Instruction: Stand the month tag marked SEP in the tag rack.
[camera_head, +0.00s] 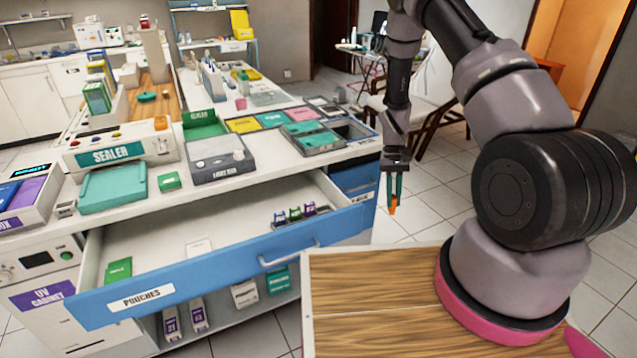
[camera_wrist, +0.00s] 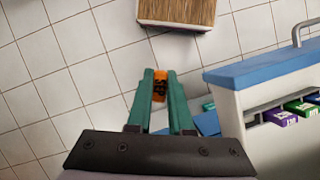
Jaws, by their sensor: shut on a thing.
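My gripper (camera_head: 394,201) has green fingers and is shut on an orange month tag (camera_wrist: 160,86). The dark letters on the tag appear to read SEP in the wrist view. In the head view, my gripper hangs in the air to the right of the open drawer (camera_head: 205,270), above the floor. The tag rack (camera_head: 279,226) is inside the drawer near its right end. It holds several small tags, green and purple among them. In the wrist view, tags show at the right edge, including a purple tag (camera_wrist: 283,117).
The drawer is labelled POUCHES and has a blue front. A green box (camera_head: 118,270) lies at its left end. The counter above holds a grey lidded box (camera_head: 219,160) and the sealer (camera_head: 118,150). A wooden surface (camera_head: 375,300) lies below my gripper in the picture.

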